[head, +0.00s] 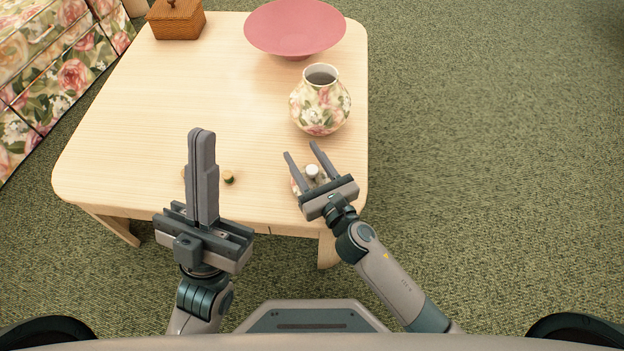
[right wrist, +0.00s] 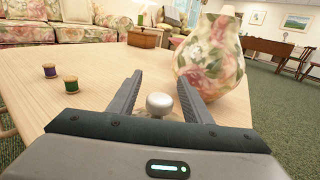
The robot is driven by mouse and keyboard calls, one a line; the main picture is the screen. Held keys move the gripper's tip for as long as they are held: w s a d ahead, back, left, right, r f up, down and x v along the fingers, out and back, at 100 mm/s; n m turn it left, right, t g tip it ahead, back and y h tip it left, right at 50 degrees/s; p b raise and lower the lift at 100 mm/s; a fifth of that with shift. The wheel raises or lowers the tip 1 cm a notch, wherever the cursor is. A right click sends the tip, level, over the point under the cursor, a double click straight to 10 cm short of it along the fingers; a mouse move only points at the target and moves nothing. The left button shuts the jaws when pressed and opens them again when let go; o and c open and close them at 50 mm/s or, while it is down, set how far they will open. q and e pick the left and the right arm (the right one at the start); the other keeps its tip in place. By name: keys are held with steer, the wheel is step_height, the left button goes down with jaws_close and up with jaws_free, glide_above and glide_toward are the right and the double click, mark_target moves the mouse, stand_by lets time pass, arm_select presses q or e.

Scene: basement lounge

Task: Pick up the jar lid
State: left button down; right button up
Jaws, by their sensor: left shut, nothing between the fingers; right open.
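The jar lid (head: 312,172) lies on the table near its front right edge, with a pale round knob on top and a floral rim partly hidden by my right gripper. My right gripper (head: 304,149) is open, its two fingers on either side of the knob, apart from it. In the right wrist view the knob (right wrist: 159,103) shows between the fingers, with the rest of the lid mostly hidden. The floral jar (head: 320,107) stands upright and uncovered just behind. My left gripper (head: 201,133) is shut and empty, over the table's left front part.
A green thread spool (head: 228,177) stands between the grippers; a second spool (right wrist: 50,70) is mostly hidden behind my left gripper in the head view. A pink bowl (head: 295,28) and wooden box (head: 175,19) stand at the back. The table's middle (head: 225,90) is clear.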

stand_by(0.3)
jaws_close()
steer(key=shift+r, duration=0.1)
